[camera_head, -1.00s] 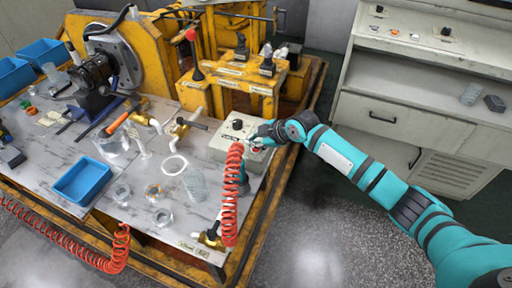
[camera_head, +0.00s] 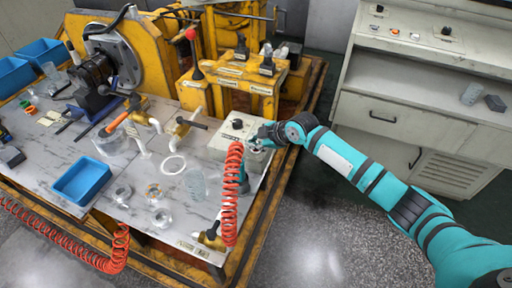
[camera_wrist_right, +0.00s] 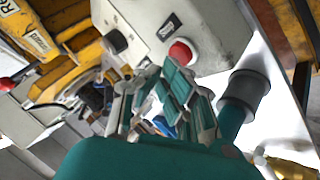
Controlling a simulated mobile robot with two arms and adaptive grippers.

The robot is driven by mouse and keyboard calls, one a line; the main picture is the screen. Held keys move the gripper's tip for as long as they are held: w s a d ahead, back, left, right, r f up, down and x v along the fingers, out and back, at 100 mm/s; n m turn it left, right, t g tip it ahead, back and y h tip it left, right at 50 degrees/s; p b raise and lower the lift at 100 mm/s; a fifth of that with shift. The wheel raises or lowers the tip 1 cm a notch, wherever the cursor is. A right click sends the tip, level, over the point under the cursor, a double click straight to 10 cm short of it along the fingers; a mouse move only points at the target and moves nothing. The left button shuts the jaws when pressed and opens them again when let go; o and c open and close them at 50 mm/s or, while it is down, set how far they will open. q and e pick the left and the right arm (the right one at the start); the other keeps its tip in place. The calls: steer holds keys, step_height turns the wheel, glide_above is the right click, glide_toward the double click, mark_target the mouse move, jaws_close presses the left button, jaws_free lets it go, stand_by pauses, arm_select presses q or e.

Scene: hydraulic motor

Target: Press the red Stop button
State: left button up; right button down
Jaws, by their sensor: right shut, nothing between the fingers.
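The red Stop button (camera_wrist_right: 181,52) sits on the face of a light grey control box (camera_wrist_right: 205,25) in the right wrist view. The box also stands at the right edge of the bench in the head view (camera_head: 222,147), where my gripper and the hose hide part of it. My right gripper (camera_wrist_right: 172,82) is shut and empty, its fingertips close beside the red button; I cannot tell whether they touch it. In the head view the right gripper (camera_head: 260,139) is at the box's right side. My left gripper is not in view.
A black knob (camera_wrist_right: 116,41) is on the same box. A coiled red hose (camera_head: 231,195) hangs in front of the box. A blue tray (camera_head: 83,181) and several clear parts lie on the bench. Yellow machinery (camera_head: 232,90) stands behind. A grey cabinet (camera_head: 420,120) is at the right.

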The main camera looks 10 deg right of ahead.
steer(key=shift+f, duration=0.4)
stand_by(0.8)
steer(key=shift+r+p, duration=0.5)
steer(key=shift+r, duration=0.35)
steer(key=shift+r, duration=0.1)
step_height(320, 180, up, 5)
steer(key=p, duration=0.4)
stand_by(0.6)
